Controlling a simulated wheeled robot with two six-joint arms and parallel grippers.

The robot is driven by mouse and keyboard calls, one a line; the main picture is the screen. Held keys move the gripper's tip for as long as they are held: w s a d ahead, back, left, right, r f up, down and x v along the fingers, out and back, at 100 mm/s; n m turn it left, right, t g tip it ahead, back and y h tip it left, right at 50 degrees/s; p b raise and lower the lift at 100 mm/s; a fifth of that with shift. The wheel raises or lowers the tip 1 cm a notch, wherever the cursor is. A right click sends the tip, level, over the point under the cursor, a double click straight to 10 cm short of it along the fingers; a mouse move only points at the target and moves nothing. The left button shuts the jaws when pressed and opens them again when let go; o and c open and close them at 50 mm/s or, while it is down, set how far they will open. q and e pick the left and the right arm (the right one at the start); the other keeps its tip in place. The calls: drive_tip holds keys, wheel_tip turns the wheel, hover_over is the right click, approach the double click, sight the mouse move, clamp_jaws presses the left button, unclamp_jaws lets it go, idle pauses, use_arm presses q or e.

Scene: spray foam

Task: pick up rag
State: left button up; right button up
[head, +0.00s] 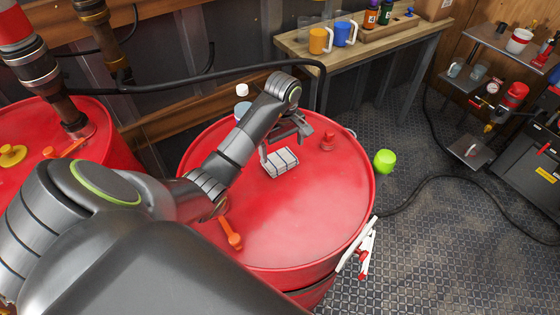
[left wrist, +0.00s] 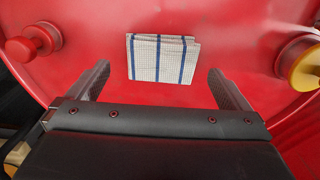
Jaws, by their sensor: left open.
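The rag (head: 281,163) is a folded white cloth with dark stripes, lying flat on top of the red drum (head: 300,225). In the left wrist view the rag (left wrist: 162,58) shows blue stripes and lies just beyond the fingertips, roughly centred between them. My left gripper (head: 285,140) is over the drum top beside the rag, its fingers pointing down toward it. In the left wrist view my left gripper (left wrist: 158,78) is wide open with nothing between its fingers. Whether the fingers touch the drum cannot be told. My right gripper is not in view.
A red knob (head: 328,141) stands on the drum right of the rag. An orange-handled tool (head: 231,234) lies nearer the front. A white bottle (head: 242,103) is behind my arm. A green object (head: 385,161) is right of the drum.

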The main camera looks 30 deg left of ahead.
sight(281, 160)
use_arm(q)
drive_tip(key=shift+f+b, duration=0.5)
drive_tip(key=shift+a+f+b, duration=0.25)
drive_tip(key=shift+f+b, duration=0.6)
drive_tip(key=shift+f, duration=0.2)
drive_tip(key=shift+f+p, duration=0.25)
drive_tip(key=shift+p, duration=0.05)
drive_tip(key=shift+f, duration=0.75)
drive_tip(key=c, duration=0.8)
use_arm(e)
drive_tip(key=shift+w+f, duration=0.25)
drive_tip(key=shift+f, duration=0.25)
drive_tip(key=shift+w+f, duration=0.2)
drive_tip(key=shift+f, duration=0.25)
